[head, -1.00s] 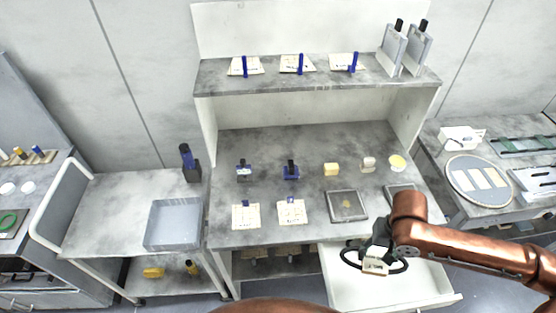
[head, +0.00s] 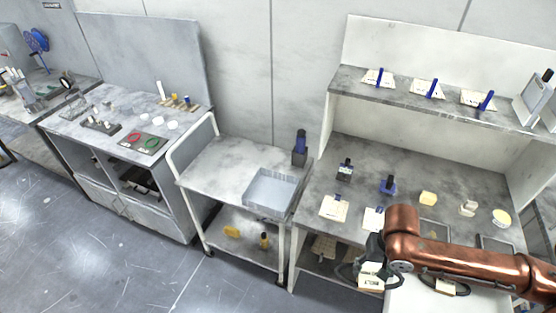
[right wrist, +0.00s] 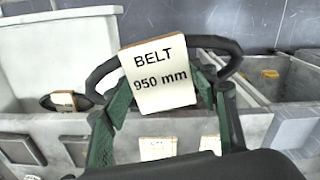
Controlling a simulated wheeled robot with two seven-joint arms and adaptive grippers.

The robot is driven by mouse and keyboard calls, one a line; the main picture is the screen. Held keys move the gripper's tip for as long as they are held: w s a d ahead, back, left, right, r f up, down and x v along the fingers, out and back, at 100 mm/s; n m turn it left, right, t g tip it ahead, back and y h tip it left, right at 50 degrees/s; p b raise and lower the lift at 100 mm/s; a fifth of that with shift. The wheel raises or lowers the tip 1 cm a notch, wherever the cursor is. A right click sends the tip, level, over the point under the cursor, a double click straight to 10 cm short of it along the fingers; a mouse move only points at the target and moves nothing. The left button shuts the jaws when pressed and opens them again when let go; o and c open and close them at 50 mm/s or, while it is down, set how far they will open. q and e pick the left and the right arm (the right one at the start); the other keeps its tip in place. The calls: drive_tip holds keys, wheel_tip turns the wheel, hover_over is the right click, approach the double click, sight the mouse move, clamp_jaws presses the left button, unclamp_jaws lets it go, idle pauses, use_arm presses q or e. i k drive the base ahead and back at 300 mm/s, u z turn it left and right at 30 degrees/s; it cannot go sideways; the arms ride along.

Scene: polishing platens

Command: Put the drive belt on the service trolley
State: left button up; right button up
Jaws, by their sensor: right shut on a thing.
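My right gripper (head: 372,262) is shut on the drive belt, a black loop with a cream tag (head: 370,276). It holds the belt in the air in front of the bench, beside the open drawer. In the right wrist view the tag (right wrist: 158,75) reads "BELT 950 mm", and the black belt (right wrist: 222,44) sticks out on both sides of the green fingers. The service trolley (head: 225,165) stands left of the bench, with a grey top and white frame. My left gripper is not in view.
Another tagged belt (head: 446,287) lies in the open drawer (head: 490,302).

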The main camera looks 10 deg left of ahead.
sight(224, 169)
drive_tip(key=u, duration=0.65)
drive_tip(key=i, duration=1.2)
drive_tip(key=u, duration=0.8)
drive_tip(key=i, duration=0.6)
drive_tip(key=u, duration=0.1)
